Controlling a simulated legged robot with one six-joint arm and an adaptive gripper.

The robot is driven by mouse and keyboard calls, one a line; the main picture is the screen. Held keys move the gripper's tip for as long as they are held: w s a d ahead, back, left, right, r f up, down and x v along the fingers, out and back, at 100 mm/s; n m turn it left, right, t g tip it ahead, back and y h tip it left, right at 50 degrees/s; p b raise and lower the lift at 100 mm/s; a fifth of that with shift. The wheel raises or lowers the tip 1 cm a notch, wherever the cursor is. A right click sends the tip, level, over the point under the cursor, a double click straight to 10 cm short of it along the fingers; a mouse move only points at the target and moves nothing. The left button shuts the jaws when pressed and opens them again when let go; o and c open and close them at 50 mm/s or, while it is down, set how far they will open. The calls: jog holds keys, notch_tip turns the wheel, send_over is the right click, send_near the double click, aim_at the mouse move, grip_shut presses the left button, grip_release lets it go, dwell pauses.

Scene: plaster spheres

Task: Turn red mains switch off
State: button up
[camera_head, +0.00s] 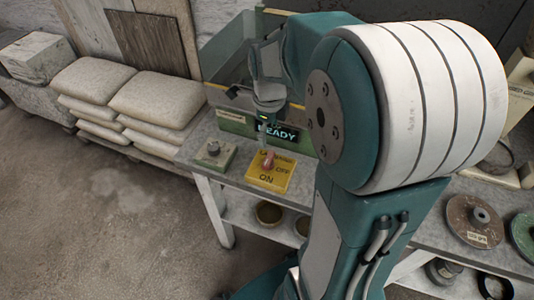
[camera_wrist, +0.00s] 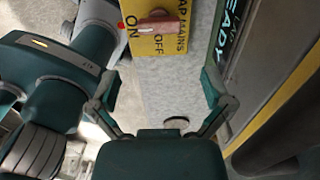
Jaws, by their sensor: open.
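The red mains switch (camera_head: 267,160) is a rotary handle on a yellow box (camera_head: 284,181) marked ON and OFF, on the bench's front part. In the wrist view the red handle (camera_wrist: 160,25) lies crosswise on the yellow box (camera_wrist: 172,47), near the top edge. I cannot tell which mark it points to. My gripper (camera_wrist: 158,84) is open and empty, its two teal fingers spread wide. In that picture the handle lies above the gap between the fingertips, apart from them. In the head view my arm hides much of the gripper.
A grey box with a round knob (camera_head: 213,148) stands left of the yellow box. A green READY display (camera_head: 277,132) and a glass-sided machine (camera_head: 226,52) stand behind. Discs (camera_head: 475,222) lie at the right. Stacked sacks (camera_head: 155,100) stand left; the floor in front is clear.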

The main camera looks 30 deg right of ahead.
aim_at(268, 157)
notch_tip(268, 157, down, 10)
jog(key=shift+f, duration=0.1)
dwell(0.4)
jog(key=c, duration=0.9)
